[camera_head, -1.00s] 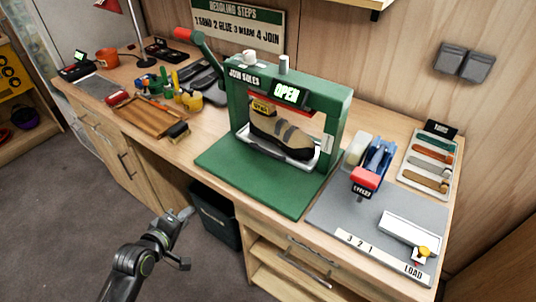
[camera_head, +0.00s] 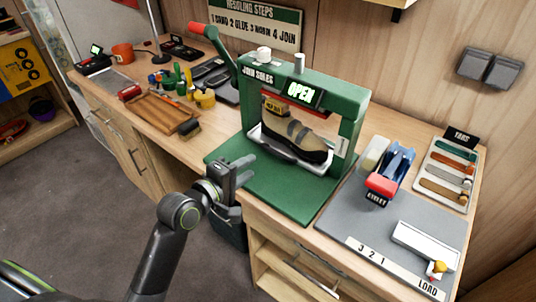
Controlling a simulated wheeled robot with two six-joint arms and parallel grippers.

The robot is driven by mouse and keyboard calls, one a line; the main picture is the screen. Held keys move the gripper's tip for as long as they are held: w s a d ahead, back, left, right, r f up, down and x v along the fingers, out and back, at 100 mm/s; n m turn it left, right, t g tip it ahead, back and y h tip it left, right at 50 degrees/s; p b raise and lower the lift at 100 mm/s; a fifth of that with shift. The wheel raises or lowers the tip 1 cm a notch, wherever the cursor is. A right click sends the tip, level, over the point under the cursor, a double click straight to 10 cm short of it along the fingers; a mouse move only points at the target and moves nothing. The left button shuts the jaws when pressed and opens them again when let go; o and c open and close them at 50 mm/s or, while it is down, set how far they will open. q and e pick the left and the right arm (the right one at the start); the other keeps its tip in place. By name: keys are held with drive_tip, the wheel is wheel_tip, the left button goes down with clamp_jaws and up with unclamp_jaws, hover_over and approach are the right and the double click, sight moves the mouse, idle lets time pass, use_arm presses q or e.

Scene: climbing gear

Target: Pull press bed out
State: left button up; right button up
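The green press (camera_head: 353,128) stands on the workbench, with a lit "OPEN" sign and a red-tipped lever (camera_head: 197,28) raised at its upper left. Its bed (camera_head: 302,164) is a pale tray inside the frame, holding a tan and black shoe (camera_head: 300,136). A green base plate (camera_head: 277,190) extends in front of it. My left gripper (camera_head: 246,184) is at the plate's front left edge, below and left of the bed and apart from it. Its fingers are spread with nothing seen between them. My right gripper is not in view.
Right of the press are a blue and red tool (camera_head: 389,175), a grey mat (camera_head: 343,220) with a white "LOAD" fixture (camera_head: 426,247), and a tray of tabs (camera_head: 427,168). A wooden tray (camera_head: 155,117) and small tools lie left.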

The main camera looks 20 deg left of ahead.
sight(272, 152)
use_arm(q)
drive_tip(key=x, duration=0.8)
drive_tip(key=shift+w+d, duration=0.1)
drive_tip(key=shift+w, duration=0.3)
clamp_jaws()
